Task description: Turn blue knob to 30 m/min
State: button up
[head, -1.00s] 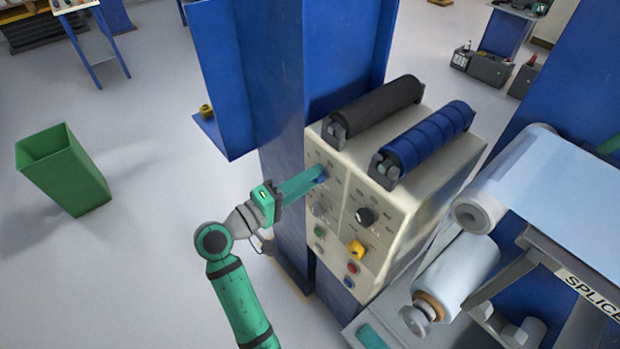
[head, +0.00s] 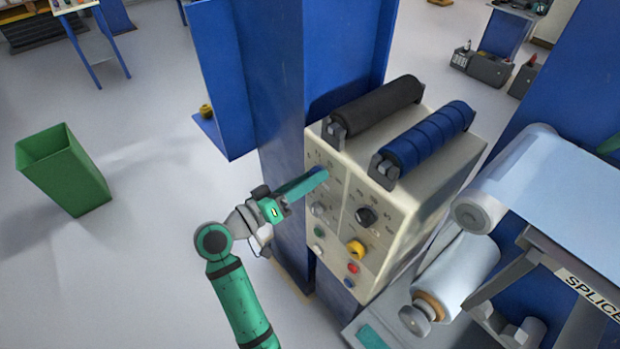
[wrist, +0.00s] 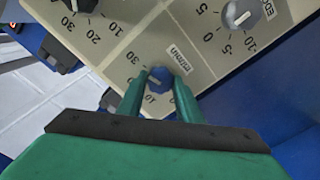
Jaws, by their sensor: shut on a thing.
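The blue knob (wrist: 157,79) sits on the cream control panel (wrist: 115,62), with printed numbers around it and an "m/min" label beside it. A "30" and a "10" are legible on its scale in the wrist view. A light mark shows on the knob's face; I cannot tell exactly which number it points to. My gripper (wrist: 160,84) is shut on the knob, one green finger on each side. In the head view my gripper (head: 321,176) reaches the panel's upper left, and its fingers mostly hide the knob.
A black knob (head: 367,215), a grey knob (head: 317,210) and a yellow knob (head: 356,249) are close by on the panel. Black (head: 376,106) and blue (head: 427,138) rollers lie above. A blue column (head: 281,190) stands just left. Open floor lies left, with a green bin (head: 64,172).

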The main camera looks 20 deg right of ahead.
dwell(0.4)
jog(key=o, duration=1)
jog(key=shift+o, duration=0.2)
jog(key=v, duration=1)
jog(key=shift+a, duration=0.35)
jog(key=shift+s, duration=0.15)
